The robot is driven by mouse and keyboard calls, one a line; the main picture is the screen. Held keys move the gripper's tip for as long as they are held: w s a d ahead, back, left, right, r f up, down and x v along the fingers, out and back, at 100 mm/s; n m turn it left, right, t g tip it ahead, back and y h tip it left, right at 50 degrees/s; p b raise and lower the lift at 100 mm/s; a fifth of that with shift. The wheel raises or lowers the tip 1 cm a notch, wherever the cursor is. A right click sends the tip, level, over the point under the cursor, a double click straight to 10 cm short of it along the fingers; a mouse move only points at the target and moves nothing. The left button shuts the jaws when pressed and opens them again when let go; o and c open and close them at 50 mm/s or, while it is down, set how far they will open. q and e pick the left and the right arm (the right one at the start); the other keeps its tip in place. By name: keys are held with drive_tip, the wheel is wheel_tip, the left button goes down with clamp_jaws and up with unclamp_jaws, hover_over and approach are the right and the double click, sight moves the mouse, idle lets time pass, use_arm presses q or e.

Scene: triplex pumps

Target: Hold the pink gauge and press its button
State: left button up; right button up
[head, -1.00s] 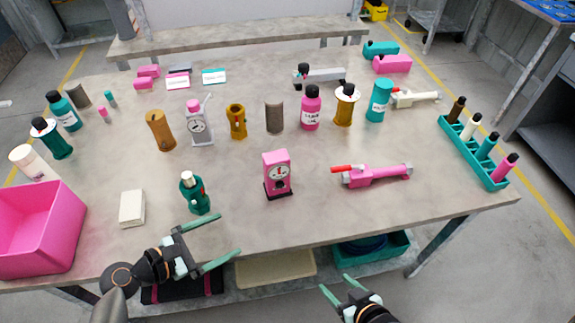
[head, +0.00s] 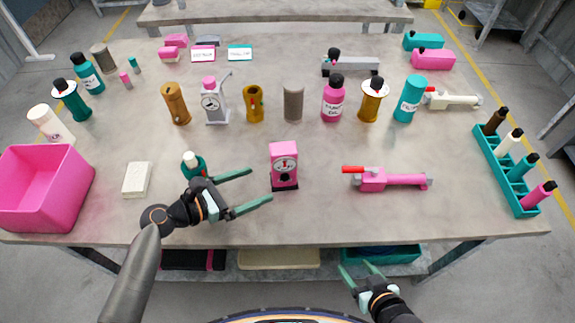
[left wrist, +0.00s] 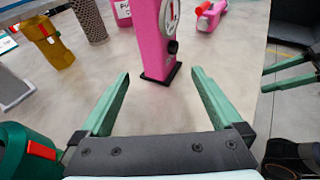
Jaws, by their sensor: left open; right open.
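The pink gauge (head: 284,165) stands upright on the table, with a round white dial on its front and a dark base. In the left wrist view the gauge (left wrist: 155,38) stands just beyond the fingertips, between their lines. A dark knob shows below its dial there. My left gripper (head: 260,186) is open and empty, low over the table to the left of the gauge, its fingers pointing towards it. It also shows in the left wrist view (left wrist: 160,75). My right gripper (head: 357,270) is open and empty, off the table's front edge. The gauge's top is cut off in the left wrist view.
A dark green bottle (head: 193,166) stands close to my left gripper, partly hidden by it. A pink tool with a red lever (head: 392,180) lies right of the gauge. A pink bin (head: 45,190) and a white block (head: 137,180) are at the left. Several bottles and cylinders stand behind.

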sight(280, 176)
use_arm(q)
drive_tip(key=b+x, duration=0.2)
drive_tip(key=x, duration=0.5)
drive_tip(key=shift+w, duration=0.1)
drive_tip(key=shift+w+d+f, duration=0.25)
drive_tip(key=shift+w+d, duration=0.1)
drive_tip(key=shift+d, duration=0.2)
use_arm(e)
drive_tip(key=shift+f, duration=1.3)
use_arm(q)
drive_tip(key=c, duration=1.3)
use_arm(e)
clamp_jaws()
idle(0.3)
